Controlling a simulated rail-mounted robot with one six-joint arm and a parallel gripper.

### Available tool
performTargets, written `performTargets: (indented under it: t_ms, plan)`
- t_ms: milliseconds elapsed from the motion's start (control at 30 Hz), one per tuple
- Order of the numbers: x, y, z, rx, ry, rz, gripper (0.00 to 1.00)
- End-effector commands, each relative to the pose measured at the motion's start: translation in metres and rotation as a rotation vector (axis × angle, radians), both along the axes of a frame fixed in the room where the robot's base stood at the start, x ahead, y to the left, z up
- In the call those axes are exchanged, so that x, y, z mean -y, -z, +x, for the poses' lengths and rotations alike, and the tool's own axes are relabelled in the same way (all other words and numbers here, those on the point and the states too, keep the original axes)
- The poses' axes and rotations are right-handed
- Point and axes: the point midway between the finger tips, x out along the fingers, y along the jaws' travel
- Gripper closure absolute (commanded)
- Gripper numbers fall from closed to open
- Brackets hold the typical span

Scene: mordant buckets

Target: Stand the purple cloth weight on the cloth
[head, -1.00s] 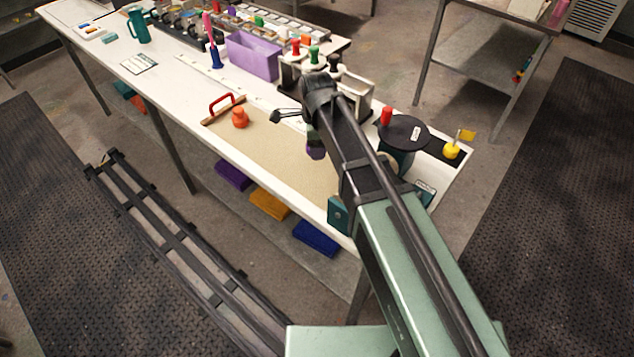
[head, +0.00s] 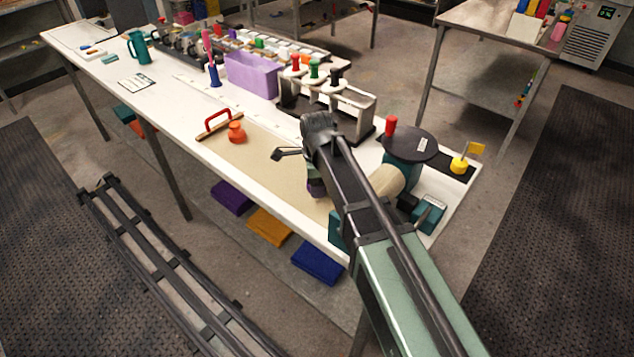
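The cloth (head: 262,165) is a beige sheet lying flat on the white table's front part. The purple cloth weight (head: 316,188) shows just below my wrist, over the cloth's right part near the front edge, partly covered by my arm. My gripper (head: 314,174) points down at it. The fingers are mostly hidden, but the weight has moved along with my wrist, so it appears held. I cannot tell whether its base touches the cloth. An orange weight (head: 236,132) stands upright on the cloth's back left.
A wooden bar with a red handle (head: 217,122) lies at the cloth's far left. A purple bin (head: 250,76) and a rack with colored knobs (head: 325,95) stand behind. A teal drum with a dark round top (head: 409,143) is at right. The cloth's middle is clear.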

Motion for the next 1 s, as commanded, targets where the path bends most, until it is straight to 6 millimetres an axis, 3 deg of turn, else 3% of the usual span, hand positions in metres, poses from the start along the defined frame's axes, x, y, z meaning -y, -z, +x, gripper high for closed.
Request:
performTargets:
  t_ms: [33, 133, 467, 567, 900, 1000]
  plan:
    - [0.0, 0.0, 0.0, 0.0, 0.0, 0.0, 0.3]
    - [0.0, 0.0, 0.0, 0.0, 0.0, 0.0, 0.17]
    - [0.0, -0.006, 0.0, 0.0, 0.0, 0.0, 0.17]
    - [0.0, -0.02, 0.0, 0.0, 0.0, 0.0, 0.17]
    - [0.0, -0.106, 0.0, 0.0, 0.0, 0.0, 0.17]
    - [0.0, -0.122, 0.0, 0.0, 0.0, 0.0, 0.17]
